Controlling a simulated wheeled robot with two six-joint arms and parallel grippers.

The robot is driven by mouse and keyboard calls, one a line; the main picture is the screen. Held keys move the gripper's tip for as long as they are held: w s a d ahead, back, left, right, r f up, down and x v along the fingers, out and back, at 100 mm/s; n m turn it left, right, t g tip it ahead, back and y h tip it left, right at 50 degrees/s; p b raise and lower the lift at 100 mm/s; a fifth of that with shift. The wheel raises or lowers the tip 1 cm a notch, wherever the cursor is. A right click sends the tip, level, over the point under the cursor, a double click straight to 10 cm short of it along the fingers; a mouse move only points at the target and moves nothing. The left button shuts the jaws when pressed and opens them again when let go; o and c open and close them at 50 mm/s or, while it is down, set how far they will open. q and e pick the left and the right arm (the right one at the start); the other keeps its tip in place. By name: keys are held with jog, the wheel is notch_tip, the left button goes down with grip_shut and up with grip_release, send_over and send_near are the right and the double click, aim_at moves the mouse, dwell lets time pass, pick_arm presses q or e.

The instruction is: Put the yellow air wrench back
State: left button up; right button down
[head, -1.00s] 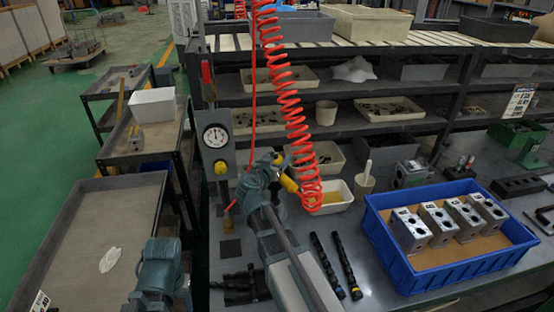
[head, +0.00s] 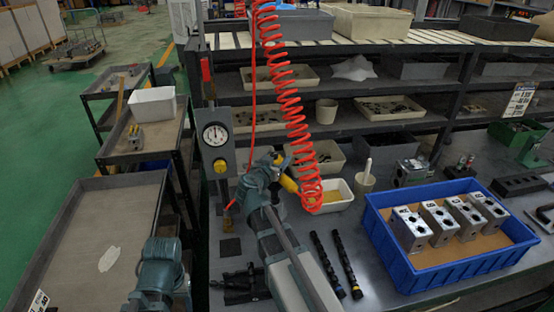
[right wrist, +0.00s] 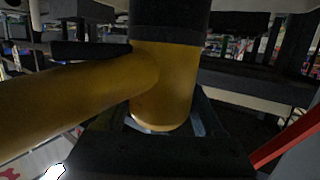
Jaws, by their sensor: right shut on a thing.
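The yellow air wrench (head: 288,184) hangs at the lower end of a coiled red hose (head: 297,110) above the workbench. My right gripper (head: 279,163) is shut on it, and my right arm partly hides it. In the right wrist view the wrench's yellow body (right wrist: 165,85) with a black collar fills the middle, between the dark fingers. My left arm shows at the bottom left of the head view, but its gripper fingers cannot be made out.
A gauge post (head: 216,150) stands left of the wrench. A white tray (head: 337,196) lies behind it. Two black rods (head: 346,262) lie on the bench (head: 385,285). A blue crate (head: 400,262) with several metal valve blocks stands at right. Grey carts (head: 60,240) stand at left.

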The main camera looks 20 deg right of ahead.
jog(key=shift+f+b, duration=3.5)
dwell(0.5)
grip_release()
jog(key=p+v, duration=0.2)
jog(key=v, duration=1)
jog(key=shift+p, duration=0.3)
jog(key=shift+s+f, duration=0.1)
